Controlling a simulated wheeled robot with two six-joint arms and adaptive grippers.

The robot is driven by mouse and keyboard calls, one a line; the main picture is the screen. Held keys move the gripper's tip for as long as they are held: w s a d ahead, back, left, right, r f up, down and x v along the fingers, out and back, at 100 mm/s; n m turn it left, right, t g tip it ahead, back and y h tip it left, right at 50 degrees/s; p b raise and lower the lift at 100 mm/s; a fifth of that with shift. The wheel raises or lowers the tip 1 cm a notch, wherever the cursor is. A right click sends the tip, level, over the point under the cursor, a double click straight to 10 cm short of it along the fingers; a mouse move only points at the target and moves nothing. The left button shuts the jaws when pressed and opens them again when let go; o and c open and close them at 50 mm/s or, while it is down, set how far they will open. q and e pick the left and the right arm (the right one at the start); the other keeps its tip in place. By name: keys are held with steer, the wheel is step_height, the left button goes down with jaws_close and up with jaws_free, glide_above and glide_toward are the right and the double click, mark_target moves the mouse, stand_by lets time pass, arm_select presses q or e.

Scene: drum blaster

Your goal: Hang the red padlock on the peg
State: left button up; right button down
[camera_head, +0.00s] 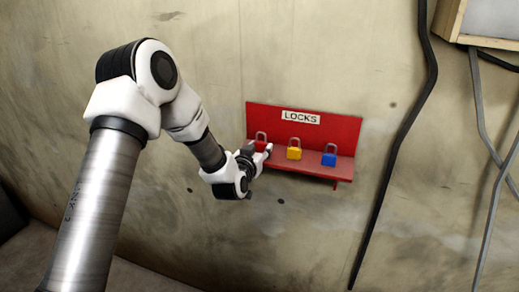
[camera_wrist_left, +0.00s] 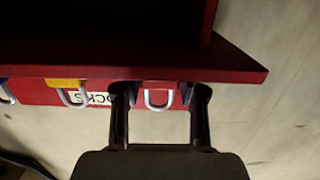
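The red padlock (camera_head: 261,137) stands at the left end of the red shelf (camera_head: 312,171) in the head view, its body partly hidden by my left gripper (camera_head: 262,152). In the left wrist view its silver shackle (camera_wrist_left: 158,100) shows between the two fingers of the left gripper (camera_wrist_left: 159,95). The fingers stand on either side of the padlock's body. I cannot tell whether they touch it. The padlock still rests on the shelf. I do not see a peg clearly in either view. My right gripper is not in view.
A yellow padlock (camera_head: 294,149) and a blue padlock (camera_head: 329,155) stand to the right on the shelf. The red back panel carries a LOCKS label (camera_head: 300,117). A black cable (camera_head: 405,130) runs down the wall to the right. The wall below the shelf is bare.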

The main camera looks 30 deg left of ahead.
arm_select(q)
steer(key=shift+r, duration=0.1)
steer(key=shift+r+p, duration=0.45)
steer(key=shift+r, duration=0.1)
steer(key=f+v, duration=0.1)
steer(key=v, duration=1.1)
steer(key=shift+f+b, duration=0.2)
steer(key=shift+b, duration=0.15)
steer(key=shift+f, duration=0.1)
